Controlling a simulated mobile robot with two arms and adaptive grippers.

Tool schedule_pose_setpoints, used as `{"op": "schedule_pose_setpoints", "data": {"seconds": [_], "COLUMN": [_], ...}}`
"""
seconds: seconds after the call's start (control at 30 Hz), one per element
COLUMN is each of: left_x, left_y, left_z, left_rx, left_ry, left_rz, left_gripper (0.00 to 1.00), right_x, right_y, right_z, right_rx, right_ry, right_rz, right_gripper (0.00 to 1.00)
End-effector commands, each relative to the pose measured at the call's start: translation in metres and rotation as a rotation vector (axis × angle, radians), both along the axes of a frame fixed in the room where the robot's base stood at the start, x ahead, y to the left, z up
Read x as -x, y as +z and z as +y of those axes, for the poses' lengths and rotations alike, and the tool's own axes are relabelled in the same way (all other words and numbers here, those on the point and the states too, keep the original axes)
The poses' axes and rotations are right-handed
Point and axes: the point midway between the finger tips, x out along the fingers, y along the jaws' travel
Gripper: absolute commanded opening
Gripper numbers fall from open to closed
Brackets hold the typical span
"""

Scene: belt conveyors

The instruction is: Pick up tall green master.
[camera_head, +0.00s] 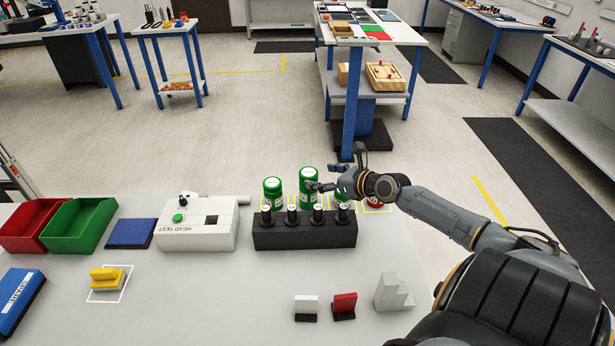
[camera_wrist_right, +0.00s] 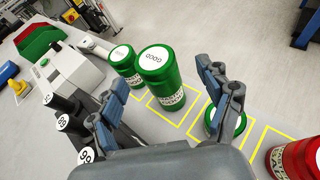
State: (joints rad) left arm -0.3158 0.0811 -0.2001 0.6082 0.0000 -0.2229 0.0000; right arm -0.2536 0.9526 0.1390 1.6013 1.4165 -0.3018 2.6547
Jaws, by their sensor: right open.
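The tall green master (camera_head: 308,187) is a green cylinder with a white top, upright behind the black rack. In the right wrist view the tall green master (camera_wrist_right: 161,80) stands in a yellow-outlined square. Shorter green cylinders stand either side of it: one at left (camera_head: 273,191), one at right (camera_wrist_right: 240,124), partly hidden by a finger. My right gripper (camera_head: 335,169) is open and empty, at the right of the tall master in the head view. In the wrist view the master appears between its spread fingers, beyond the tips; I see no contact. My left gripper is not in view.
A black rack (camera_head: 304,235) with several white-topped black pieces stands close in front of the masters. A red cylinder (camera_wrist_right: 292,160) stands at right. The white head-test box (camera_head: 200,236) is at left.

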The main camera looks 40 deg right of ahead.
Motion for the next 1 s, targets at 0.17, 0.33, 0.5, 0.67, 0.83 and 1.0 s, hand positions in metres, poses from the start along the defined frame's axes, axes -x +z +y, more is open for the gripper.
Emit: {"op": "schedule_pose_setpoints", "data": {"seconds": [0.17, 0.33, 0.5, 0.67, 0.83, 1.0], "left_x": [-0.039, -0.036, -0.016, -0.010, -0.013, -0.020], "left_y": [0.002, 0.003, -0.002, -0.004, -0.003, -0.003], "left_z": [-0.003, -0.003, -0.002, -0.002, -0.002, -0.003], "left_rx": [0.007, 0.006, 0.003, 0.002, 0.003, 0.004], "left_ry": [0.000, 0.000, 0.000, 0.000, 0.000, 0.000], "left_rz": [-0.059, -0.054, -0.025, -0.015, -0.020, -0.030], "left_gripper": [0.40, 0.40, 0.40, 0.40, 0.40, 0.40], "right_x": [-0.007, -0.021, -0.040, -0.049, -0.050, -0.050], "right_y": [-0.003, -0.010, -0.022, -0.026, -0.027, -0.027], "right_z": [0.001, 0.005, 0.009, 0.010, 0.010, 0.010], "right_rx": [0.001, 0.000, -0.001, -0.001, 0.000, 0.000], "right_ry": [0.000, 0.000, -0.001, 0.001, 0.001, 0.001], "right_rz": [0.000, -0.001, -0.002, -0.001, 0.002, 0.001], "right_gripper": [0.79, 0.79, 0.79, 0.79, 0.79, 0.64]}}
